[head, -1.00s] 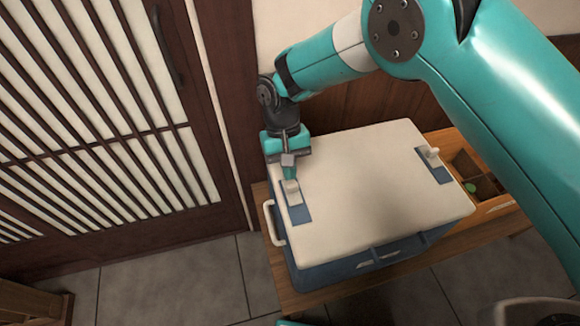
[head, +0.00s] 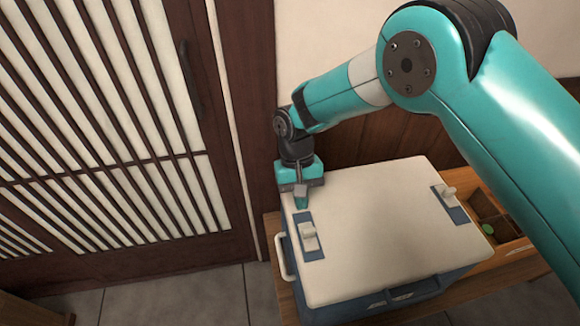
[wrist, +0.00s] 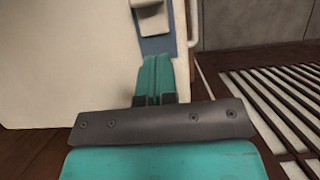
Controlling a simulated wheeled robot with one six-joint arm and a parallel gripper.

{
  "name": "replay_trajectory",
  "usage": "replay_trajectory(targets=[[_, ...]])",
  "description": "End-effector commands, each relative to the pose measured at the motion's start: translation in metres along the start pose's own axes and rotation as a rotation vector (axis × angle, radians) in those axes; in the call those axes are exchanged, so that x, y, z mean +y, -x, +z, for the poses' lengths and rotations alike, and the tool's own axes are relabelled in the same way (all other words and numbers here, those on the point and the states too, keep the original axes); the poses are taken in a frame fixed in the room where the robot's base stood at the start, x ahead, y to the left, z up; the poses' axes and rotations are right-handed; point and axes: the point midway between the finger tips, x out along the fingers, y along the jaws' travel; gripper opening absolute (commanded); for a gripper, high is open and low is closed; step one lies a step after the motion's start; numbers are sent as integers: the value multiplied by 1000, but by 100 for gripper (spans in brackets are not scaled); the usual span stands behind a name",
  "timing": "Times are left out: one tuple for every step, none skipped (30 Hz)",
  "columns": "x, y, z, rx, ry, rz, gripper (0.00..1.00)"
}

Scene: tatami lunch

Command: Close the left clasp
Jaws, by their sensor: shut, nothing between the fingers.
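The cooler box has a white lid (head: 375,235) and a blue body (head: 430,290). The left clasp (head: 308,237) is a white tab on a blue plate near the lid's left edge. A similar right clasp (head: 449,194) sits near the far right edge. My gripper (head: 302,203) points down at the lid's back left, just behind the left clasp and apart from it. Its fingers are together and empty. In the wrist view the shut fingers (wrist: 156,72) reach over the blue plate's end, with the left clasp's white tab (wrist: 154,17) ahead, partly cut off by the top edge.
A white side handle (head: 281,257) sticks out on the box's left. The box stands on a wooden bench (head: 525,257), beside a wooden compartment tray (head: 495,220) at the right. A slatted sliding door (head: 110,130) stands close on the left. Tiled floor lies in front.

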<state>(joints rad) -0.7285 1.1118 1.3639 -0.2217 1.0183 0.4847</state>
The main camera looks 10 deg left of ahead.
Motion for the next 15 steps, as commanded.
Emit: replay_trajectory(targets=[[1,15,-1,7,0,-3,0],[1,22,0,7,-1,-3,0],[0,32,0,6,-1,-2,0],[-1,39,0,6,1,-2,0],[-2,46,0,7,4,-1,0],[-4,54,0,5,6,1,0],[-5,60,0,5,8,1,0],[-6,65,0,4,9,2,0],[-6,73,1,4,10,3,0],[-6,77,1,4,10,3,0],[-6,82,1,3,10,3,0],[-7,87,1,3,10,2,0],[-7,89,1,2,10,2,0],[-6,92,2,1,9,3,0],[-6,95,2,2,9,3,0]])
